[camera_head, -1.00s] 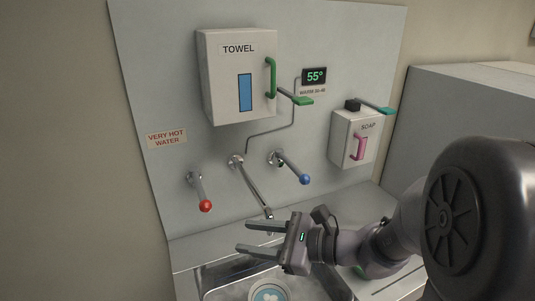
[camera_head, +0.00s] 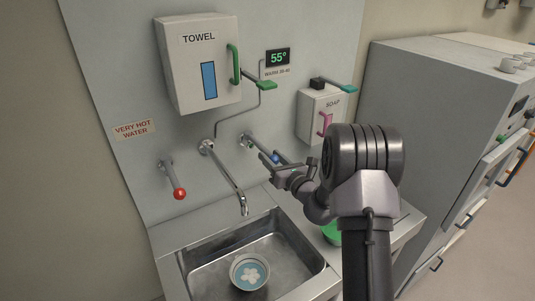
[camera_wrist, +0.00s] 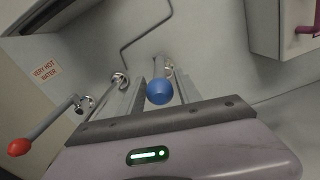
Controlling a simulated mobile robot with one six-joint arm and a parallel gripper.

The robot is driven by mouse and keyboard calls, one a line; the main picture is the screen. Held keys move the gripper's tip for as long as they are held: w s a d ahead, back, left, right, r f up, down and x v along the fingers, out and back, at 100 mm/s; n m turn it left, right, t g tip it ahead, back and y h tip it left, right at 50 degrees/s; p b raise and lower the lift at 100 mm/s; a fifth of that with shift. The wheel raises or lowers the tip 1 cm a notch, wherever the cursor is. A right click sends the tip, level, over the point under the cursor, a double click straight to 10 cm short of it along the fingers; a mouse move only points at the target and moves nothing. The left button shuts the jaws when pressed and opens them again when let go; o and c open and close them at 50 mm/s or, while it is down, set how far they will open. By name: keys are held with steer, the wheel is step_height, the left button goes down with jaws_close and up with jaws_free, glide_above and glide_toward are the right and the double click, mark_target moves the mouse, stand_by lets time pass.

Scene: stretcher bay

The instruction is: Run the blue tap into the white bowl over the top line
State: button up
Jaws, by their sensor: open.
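The blue tap is a lever with a blue ball end (camera_wrist: 160,91) on the wall. In the wrist view the ball lies between the two open fingers of my gripper (camera_wrist: 158,94); I cannot tell if they touch it. In the head view my gripper (camera_head: 264,164) is at the blue lever (camera_head: 276,158) and partly hides it. The white bowl (camera_head: 236,283) sits in the steel sink below the spout (camera_head: 243,208), with a pale flower-like pattern on a blue-grey inside. The water level and the line in the bowl cannot be made out. No stream shows from the spout.
A red-ended tap (camera_head: 179,194) is at left under a "very hot water" sign (camera_head: 134,130). A towel box (camera_head: 208,65), a 55° display (camera_head: 278,58) and a soap box (camera_head: 318,115) are on the wall. The steel sink (camera_head: 195,283) has free room around the bowl.

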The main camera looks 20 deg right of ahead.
mark_target(260, 146)
steer(key=shift+w+a, duration=0.25)
steer(key=shift+w, duration=1)
jaws_close()
stand_by(0.5)
